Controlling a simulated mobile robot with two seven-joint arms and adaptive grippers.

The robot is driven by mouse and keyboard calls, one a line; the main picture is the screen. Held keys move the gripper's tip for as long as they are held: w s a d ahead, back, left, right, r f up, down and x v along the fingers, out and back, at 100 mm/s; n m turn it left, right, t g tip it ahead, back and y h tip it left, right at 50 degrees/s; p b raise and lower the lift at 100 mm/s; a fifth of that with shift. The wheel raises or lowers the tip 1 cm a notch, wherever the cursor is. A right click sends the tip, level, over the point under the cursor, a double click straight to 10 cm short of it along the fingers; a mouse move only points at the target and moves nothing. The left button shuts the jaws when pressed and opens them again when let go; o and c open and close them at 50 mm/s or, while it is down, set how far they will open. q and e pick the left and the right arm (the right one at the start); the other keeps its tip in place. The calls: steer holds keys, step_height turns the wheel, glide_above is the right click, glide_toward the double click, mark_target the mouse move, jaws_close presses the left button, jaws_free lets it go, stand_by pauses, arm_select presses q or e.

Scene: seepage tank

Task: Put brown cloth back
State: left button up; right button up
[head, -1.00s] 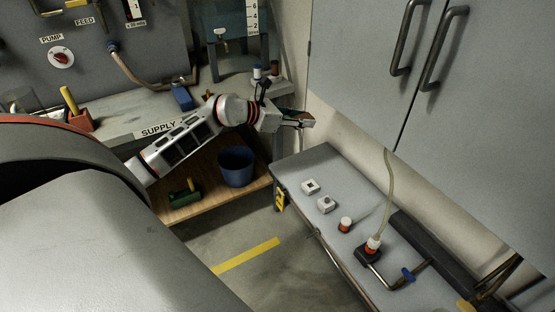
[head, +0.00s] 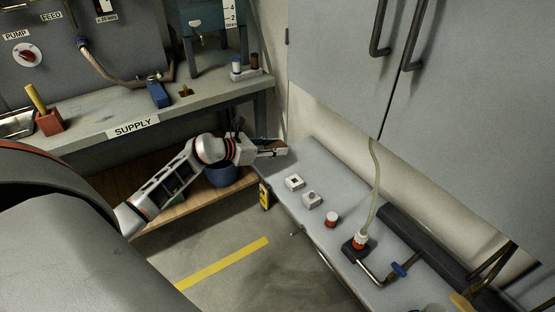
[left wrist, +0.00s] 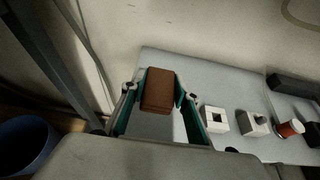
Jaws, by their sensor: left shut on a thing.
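My left gripper (head: 272,148) is shut on the brown cloth (left wrist: 158,90), a small folded brown block held between the two green-edged fingers in the left wrist view. In the head view the gripper is at the far end of the grey side bench (head: 318,172), and only a little brown shows at the fingers. In the left wrist view the cloth appears in front of the bench's far end; I cannot tell whether it touches the top. My right gripper is not in view.
A hose fitting (head: 360,242) is nearer. A blue bucket (head: 222,174) stands on the low shelf behind my arm. Grey cabinet doors (head: 440,110) overhang the bench.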

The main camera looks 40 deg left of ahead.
mark_target(276, 163)
arm_select(q)
steer(key=shift+f, duration=0.35)
step_height(276, 163, down, 3)
steer(key=shift+f+b, duration=0.2)
steer(key=shift+b, duration=0.45)
steer(key=shift+f, duration=0.4)
steer(key=shift+r, duration=0.1)
steer(key=shift+f, duration=0.35)
steer(key=o, duration=1)
steer(key=shift+r, duration=0.1)
steer(key=shift+o, duration=0.2)
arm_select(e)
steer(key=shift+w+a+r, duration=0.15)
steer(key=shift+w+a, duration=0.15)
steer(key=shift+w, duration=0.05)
arm_select(q)
steer(key=shift+r, duration=0.1)
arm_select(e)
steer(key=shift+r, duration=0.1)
